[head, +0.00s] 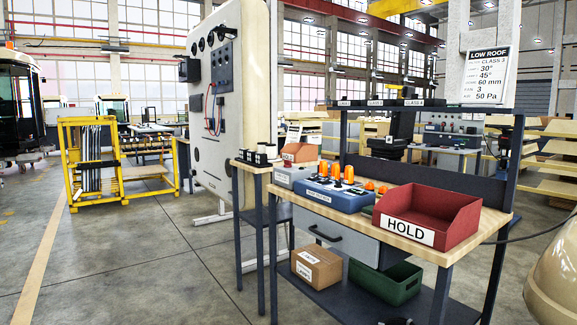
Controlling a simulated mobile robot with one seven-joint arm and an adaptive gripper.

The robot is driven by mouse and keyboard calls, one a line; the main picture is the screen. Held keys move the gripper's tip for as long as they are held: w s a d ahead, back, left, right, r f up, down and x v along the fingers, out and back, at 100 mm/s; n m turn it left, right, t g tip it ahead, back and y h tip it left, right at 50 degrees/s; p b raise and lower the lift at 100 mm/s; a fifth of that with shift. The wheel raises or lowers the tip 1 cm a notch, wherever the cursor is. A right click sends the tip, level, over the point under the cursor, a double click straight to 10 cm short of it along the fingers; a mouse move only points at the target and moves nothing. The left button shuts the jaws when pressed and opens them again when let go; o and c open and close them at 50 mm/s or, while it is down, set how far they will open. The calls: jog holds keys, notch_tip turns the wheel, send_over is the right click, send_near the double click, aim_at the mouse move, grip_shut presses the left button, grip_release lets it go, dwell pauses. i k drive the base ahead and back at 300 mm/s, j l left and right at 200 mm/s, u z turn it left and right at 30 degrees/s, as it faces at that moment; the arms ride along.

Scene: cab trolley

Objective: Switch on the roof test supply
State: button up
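A blue box (333,196) with a small white label, knobs or switches on top and orange beacons (348,173) at its back edge stands on the wooden-topped workbench (398,242). It looks like the roof test supply, but its label is too small to read surely and its switch position cannot be told. A tall cream panel (259,110) stands upright behind the bench, with a grey switch plate (222,75), dark round fittings and red and dark leads. My gripper cannot be made out in the head view.
A red bin marked HOLD (425,212) fills the bench's right front. A grey drawer (335,238) is under the top; a carton (316,267) and green crate (385,283) sit on the lower shelf. A yellow rack (90,160) stands left. Floor at left front is clear.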

aim_at(287, 162)
jog(key=i+j, duration=0.25)
jog(key=i, duration=0.25)
jog(key=i+j, duration=0.25)
jog(key=i, duration=0.2)
jog(key=i+j, duration=0.25)
jog(key=i, duration=0.25)
jog(key=i+j, duration=0.25)
jog(key=i, duration=0.2)
jog(key=i+j, duration=0.25)
jog(key=i, duration=0.25)
jog(key=i+j+z, duration=0.1)
jog(key=i+j, duration=0.15)
jog(key=i, duration=0.2)
